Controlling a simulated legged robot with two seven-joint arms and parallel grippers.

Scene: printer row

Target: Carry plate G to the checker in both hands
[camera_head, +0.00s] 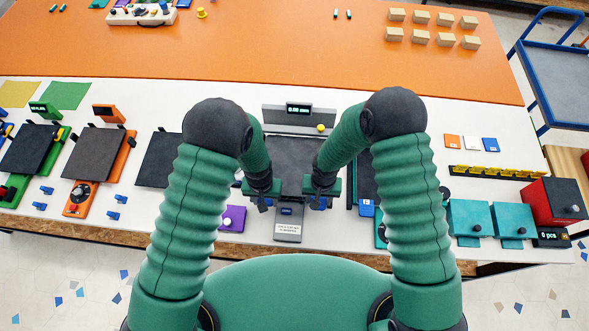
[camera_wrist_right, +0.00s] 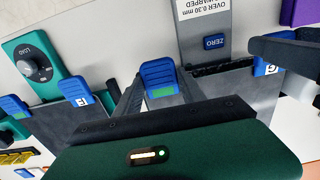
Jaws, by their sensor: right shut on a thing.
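Plate G (camera_head: 298,155), dark grey, lies between my grippers at the checker (camera_head: 296,118); whether it rests there or hovers slightly I cannot tell. The checker's display reads 0.00 mm. In the right wrist view, plate G (camera_wrist_right: 240,92) has a blue tab with a G (camera_wrist_right: 267,68) at its far side. My right gripper (camera_head: 322,196) is shut on plate G's near blue tab (camera_wrist_right: 158,76). My left gripper (camera_head: 263,199) is at the plate's left side, beside the G tab; its jaw gap is unclear. The checker's ZERO button (camera_wrist_right: 215,43) is just in front of the plate.
A plate labelled F (camera_wrist_right: 60,118) lies close on my right gripper's side. Another dark plate (camera_head: 158,160) lies left of the checker. A purple block (camera_head: 233,218) sits at the front left. Teal boxes (camera_head: 468,218) and a red box (camera_head: 550,202) stand at the right.

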